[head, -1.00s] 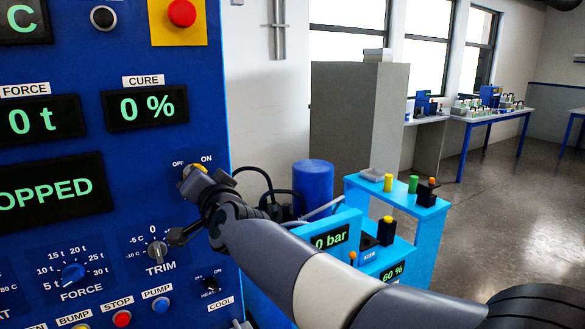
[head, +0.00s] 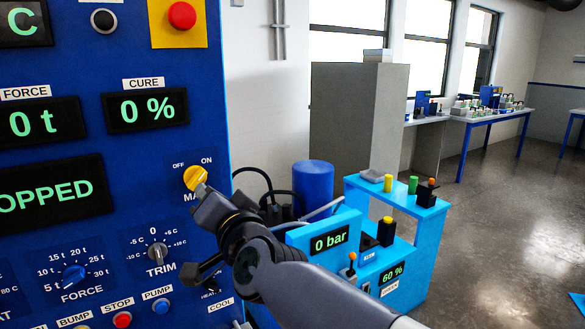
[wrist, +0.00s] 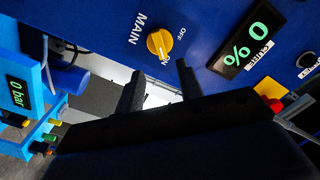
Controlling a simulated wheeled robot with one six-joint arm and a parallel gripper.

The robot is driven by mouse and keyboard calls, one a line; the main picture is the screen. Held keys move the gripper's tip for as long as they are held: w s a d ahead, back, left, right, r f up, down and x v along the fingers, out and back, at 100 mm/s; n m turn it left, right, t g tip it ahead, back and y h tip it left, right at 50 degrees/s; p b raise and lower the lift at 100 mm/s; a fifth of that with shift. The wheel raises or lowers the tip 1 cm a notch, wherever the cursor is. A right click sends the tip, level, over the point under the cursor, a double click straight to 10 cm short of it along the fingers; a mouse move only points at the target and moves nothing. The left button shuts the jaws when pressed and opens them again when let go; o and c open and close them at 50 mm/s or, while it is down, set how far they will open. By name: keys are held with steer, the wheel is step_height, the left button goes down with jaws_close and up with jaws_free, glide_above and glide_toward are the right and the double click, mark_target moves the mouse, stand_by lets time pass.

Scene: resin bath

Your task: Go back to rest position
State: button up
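The yellow MAIN knob (head: 195,178) is on the blue control panel (head: 215,100), between the OFF and ON labels. In the wrist view the knob (wrist: 159,43) shows clear, with its pale mark toward ON. My gripper (head: 204,193) is just below and right of the knob in the head view. In the wrist view its two dark fingers (wrist: 158,82) stand apart with nothing between them, a little away from the knob. My arm reaches in from the lower right.
The TRIM knob (head: 157,251), FORCE knob (head: 73,274) and HEAT switch (head: 211,284) are close to my arm. A light-blue bench unit (head: 345,219) with a 0 bar display stands to the right, before a blue drum (head: 313,182). Open floor (head: 500,210) lies farther right.

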steer(key=x, duration=0.9)
steer(key=shift+w+r, duration=0.1)
steer(key=shift+w, duration=0.05)
steer(key=n+p, duration=0.1)
steer(key=n, duration=0.3)
steer(key=shift+r+p, duration=0.15)
steer(key=shift+p, duration=0.15)
steer(key=n+p, duration=0.3)
steer(key=n, duration=0.1)
steer(key=shift+n, duration=0.4)
steer(key=b, duration=0.1)
glide_toward(198, 178)
steer(key=shift+s+d, duration=0.2)
steer(key=shift+s, duration=0.25)
steer(key=shift+f, duration=0.25)
